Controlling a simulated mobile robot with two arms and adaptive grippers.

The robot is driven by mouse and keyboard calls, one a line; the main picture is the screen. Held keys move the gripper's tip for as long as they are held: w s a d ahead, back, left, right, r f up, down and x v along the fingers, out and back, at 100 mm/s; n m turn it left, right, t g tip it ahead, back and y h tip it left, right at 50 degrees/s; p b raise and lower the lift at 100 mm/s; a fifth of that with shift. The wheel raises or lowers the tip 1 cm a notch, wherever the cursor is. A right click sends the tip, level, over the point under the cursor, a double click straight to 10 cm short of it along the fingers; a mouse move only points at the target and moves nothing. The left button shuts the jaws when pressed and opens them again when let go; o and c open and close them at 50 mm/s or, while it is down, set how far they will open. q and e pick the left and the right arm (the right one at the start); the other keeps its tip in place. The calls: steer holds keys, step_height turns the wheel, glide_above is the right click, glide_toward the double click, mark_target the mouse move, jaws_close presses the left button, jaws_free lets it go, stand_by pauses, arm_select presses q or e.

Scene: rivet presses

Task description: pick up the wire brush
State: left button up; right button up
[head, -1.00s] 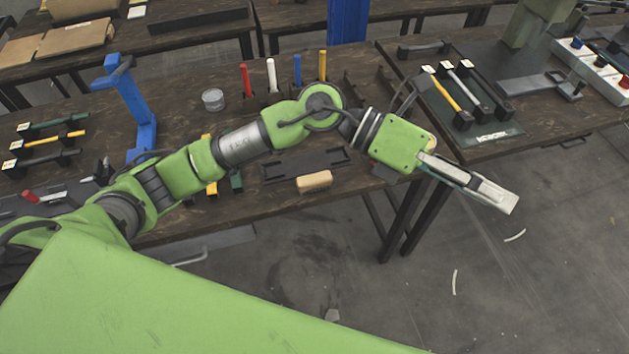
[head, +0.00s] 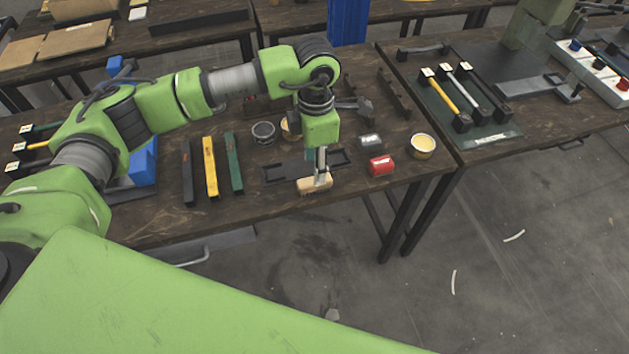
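The wire brush, a small tan block (head: 306,187), lies near the front edge of the middle workbench, just in front of a dark tray. My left gripper (head: 321,182) points straight down over the brush. Its fingertips overlap the brush's right half in the head view. The fingers are seen nearly edge-on, so I cannot tell whether they are open around the brush or shut on it. The brush seems to be at bench level. My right gripper is not in view.
To the right are a red block (head: 381,166), a grey block (head: 371,142) and an open tin (head: 422,146). Black, yellow (head: 210,167) and green bars lie to the left. The bench front edge is close.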

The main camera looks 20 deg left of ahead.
arm_select(q)
step_height(320, 180, down, 2)
steer(key=shift+f, duration=0.25)
steer(key=shift+f+p, duration=0.3)
steer(key=shift+p, duration=0.15)
steer(key=f, duration=0.2)
steer(key=f+p, duration=0.1)
steer(key=shift+w+a+f, duration=0.2)
steer(key=shift+f, duration=0.6)
jaws_close()
